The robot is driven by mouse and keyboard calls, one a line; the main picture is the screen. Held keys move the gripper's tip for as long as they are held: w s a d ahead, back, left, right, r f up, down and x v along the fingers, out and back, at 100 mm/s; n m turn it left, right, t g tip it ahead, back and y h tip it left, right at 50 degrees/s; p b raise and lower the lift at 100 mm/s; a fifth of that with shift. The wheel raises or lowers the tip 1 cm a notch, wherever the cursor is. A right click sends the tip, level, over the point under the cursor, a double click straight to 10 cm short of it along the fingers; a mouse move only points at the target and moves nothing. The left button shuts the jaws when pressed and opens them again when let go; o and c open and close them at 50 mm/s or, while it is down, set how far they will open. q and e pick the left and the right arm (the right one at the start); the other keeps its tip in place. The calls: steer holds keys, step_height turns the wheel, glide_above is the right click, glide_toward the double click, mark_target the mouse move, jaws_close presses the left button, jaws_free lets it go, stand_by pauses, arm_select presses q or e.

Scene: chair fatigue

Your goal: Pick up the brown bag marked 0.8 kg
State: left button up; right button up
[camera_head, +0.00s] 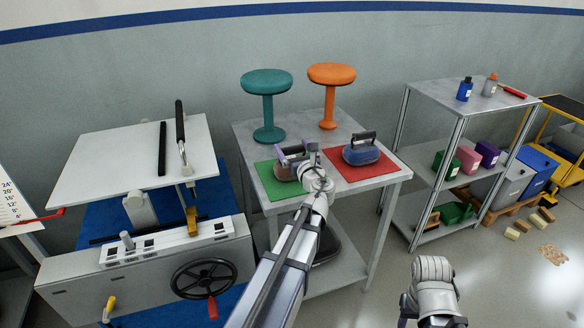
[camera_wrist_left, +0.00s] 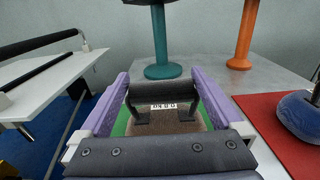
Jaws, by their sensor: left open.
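The brown bag (camera_head: 283,173) sits on a green mat (camera_head: 270,186) on the grey table. In the left wrist view the bag (camera_wrist_left: 188,126) shows a black handle (camera_wrist_left: 160,96) and an upside-down white label that reads 0.8 kg. My left gripper (camera_head: 293,154) is over the bag. Its two purple fingers are open, one on each side of the handle, with gaps, so it holds nothing. The arm hides part of the bag in the head view. My right arm shows at the bottom right of the head view; its gripper is mostly cut off.
A blue bag (camera_head: 361,154) with a dark handle lies on a red mat (camera_head: 383,172) to the right. A teal stool (camera_head: 268,104) and an orange stool (camera_head: 330,96) stand behind. A machine with a handwheel (camera_head: 203,281) is on the left, a shelf (camera_head: 433,171) on the right.

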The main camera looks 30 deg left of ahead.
arm_select(q)
steer(key=x, duration=0.4)
steer(key=shift+f, duration=0.15)
steer(key=shift+c, duration=0.2)
jaws_close()
stand_by(0.4)
